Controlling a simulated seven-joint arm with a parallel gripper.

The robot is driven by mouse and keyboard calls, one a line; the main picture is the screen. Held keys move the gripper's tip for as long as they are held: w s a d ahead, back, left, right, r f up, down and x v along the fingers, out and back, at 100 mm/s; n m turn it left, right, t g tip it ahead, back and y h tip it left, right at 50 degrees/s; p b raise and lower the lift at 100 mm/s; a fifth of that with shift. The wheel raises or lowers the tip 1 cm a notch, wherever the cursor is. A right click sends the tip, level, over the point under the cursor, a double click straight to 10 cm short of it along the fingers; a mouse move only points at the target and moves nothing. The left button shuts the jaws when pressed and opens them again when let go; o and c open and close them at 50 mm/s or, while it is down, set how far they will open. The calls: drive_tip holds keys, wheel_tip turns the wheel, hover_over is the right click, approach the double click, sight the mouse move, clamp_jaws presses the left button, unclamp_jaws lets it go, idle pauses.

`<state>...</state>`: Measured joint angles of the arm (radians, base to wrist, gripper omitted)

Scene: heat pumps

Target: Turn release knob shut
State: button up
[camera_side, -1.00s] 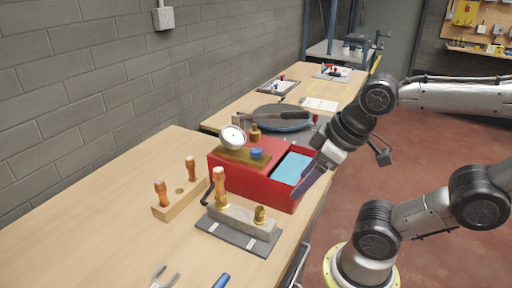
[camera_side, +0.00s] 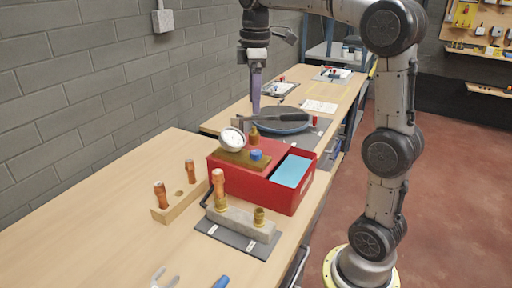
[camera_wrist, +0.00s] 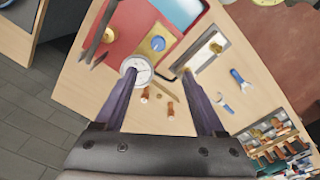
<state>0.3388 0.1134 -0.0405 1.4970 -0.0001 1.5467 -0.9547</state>
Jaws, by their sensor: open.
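A blue release knob (camera_side: 256,155) sits on a brass block (camera_side: 240,158) on top of the red box (camera_side: 262,189), beside a round white gauge (camera_side: 232,139). The wrist view shows the knob (camera_wrist: 158,43) and the gauge (camera_wrist: 137,70) too. My gripper (camera_side: 256,110) points down with its purple fingers above the far part of the box, clear of the knob. In the wrist view the fingers (camera_wrist: 158,71) are spread apart with nothing held, and the left fingertip overlaps the gauge in the picture. The knob shows just beyond the gap between the tips. Its turned position is too small to tell.
A brass fitting (camera_side: 254,133) stands behind the gauge, near the fingers. Copper-topped pieces stand in a wooden block (camera_side: 174,205) and a grey manifold (camera_side: 240,222) in front of the box. The left bench surface is clear.

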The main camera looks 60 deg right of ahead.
sight(256, 152)
drive_tip(key=f, duration=1)
drive_tip(key=d+f, duration=0.1)
drive_tip(key=f, duration=0.4)
drive_tip(key=shift+r, duration=0.1)
clamp_jaws()
